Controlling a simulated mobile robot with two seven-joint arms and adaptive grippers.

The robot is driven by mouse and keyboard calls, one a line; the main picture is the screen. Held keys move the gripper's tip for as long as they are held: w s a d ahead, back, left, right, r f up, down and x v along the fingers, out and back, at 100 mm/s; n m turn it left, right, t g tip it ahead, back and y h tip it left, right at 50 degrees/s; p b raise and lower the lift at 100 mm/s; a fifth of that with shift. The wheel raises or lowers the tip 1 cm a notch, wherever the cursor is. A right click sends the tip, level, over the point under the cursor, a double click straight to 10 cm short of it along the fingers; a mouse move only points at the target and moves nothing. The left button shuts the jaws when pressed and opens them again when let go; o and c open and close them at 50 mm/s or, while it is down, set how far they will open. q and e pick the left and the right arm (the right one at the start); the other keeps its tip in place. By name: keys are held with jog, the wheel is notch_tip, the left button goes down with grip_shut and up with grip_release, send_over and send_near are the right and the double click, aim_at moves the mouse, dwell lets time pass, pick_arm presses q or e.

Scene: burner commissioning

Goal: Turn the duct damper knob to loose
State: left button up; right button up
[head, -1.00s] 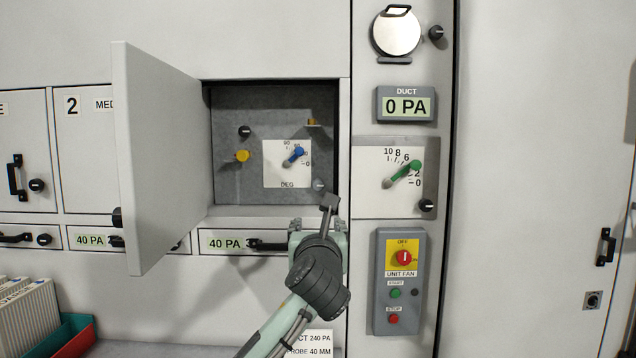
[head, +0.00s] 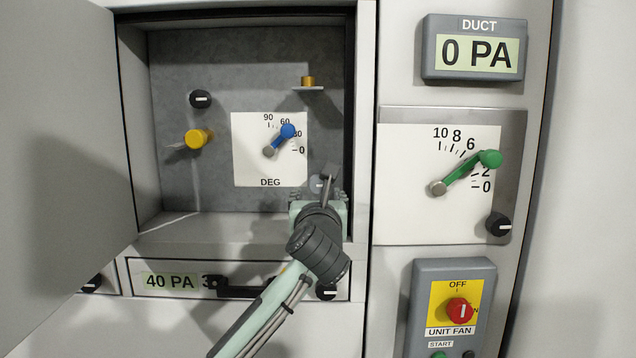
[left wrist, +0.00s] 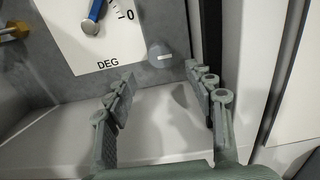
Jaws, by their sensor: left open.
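My left gripper (head: 322,188) is open and empty at the lower right of the open compartment. In the left wrist view its spread fingers (left wrist: 162,80) point toward a round grey knob (left wrist: 160,55) with a pale line, and the knob shows apart from them. In the head view this knob (head: 317,183) is partly hidden behind the gripper. Left of it, a blue lever (head: 281,138) sits on a white DEG dial (head: 241,176), between 30 and 60. On the duct column, a green lever (head: 465,171) points near 4, with a black knob (head: 498,224) below right. No label names the duct damper knob.
An open door (head: 60,150) stands at the left of the compartment. Inside are a yellow knob (head: 197,139), a black knob (head: 201,99) and a small brass fitting (head: 308,82). The duct display (head: 474,49) reads 0 PA. A drawer handle (head: 245,289) lies below.

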aim_at(318, 185)
pick_arm(q)
jog(key=shift+w+r, duration=0.1)
jog(key=shift+w, duration=3.5)
jog(key=c, duration=1.2)
